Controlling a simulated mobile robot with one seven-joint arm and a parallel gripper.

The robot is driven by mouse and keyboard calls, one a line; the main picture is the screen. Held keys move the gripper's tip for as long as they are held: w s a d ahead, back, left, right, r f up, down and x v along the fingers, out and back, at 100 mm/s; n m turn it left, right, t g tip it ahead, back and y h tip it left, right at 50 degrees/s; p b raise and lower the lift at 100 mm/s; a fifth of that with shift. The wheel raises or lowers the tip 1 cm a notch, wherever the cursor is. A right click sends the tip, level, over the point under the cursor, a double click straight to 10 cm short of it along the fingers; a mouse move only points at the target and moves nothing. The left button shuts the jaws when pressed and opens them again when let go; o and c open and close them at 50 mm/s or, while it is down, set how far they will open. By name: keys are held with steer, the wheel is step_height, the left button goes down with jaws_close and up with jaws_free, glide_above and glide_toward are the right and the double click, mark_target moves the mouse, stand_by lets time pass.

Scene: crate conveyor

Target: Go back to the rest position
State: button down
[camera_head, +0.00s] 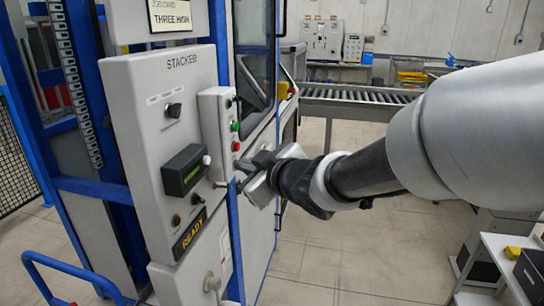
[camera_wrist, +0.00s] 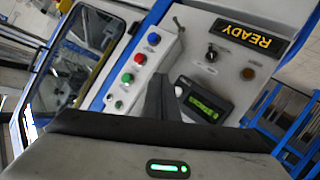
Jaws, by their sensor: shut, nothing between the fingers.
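My arm reaches in from the right in the head view, and my gripper (camera_head: 250,164) is at its end, close in front of the grey stacker panel (camera_head: 135,85). In the wrist view my gripper's dark fingers (camera_wrist: 160,98) are together with nothing held. They point toward the panel between the button box (camera_wrist: 138,68) and the green-lit display (camera_wrist: 203,100). I cannot tell whether the fingertips touch anything. The READY sign (camera_wrist: 250,38) shows in yellow letters.
A roller conveyor (camera_head: 355,103) runs at the back. A blue rail (camera_head: 70,268) stands at the lower left. A small table (camera_head: 497,262) with a yellow item (camera_head: 513,252) is at the lower right. Floor (camera_head: 330,255) between panel and table is clear.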

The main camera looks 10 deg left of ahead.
steer(key=s+d+r+m+h+p, duration=0.1)
steer(key=s+d+m+h, duration=0.3)
steer(key=d, duration=0.8)
steer(key=s+d+r+m+h+p, duration=0.2)
steer(key=d+m+h, duration=0.25)
steer(key=d, duration=0.65)
steer(key=s+d+f+m+g, duration=0.1)
steer(key=s+d+m+g, duration=0.1)
steer(key=s, duration=0.6)
steer(key=s+d+f+m+g+h+p, duration=0.1)
steer(key=s+d+f+m+g, duration=0.1)
steer(key=s+d, duration=0.3)
steer(key=s+m+g, duration=0.1)
steer(key=s, duration=0.3)
steer(key=shift+s+f+p, duration=0.25)
steer(key=shift+s+p, duration=0.05)
steer(key=shift+a+m, duration=0.1)
steer(key=shift+m, duration=0.15)
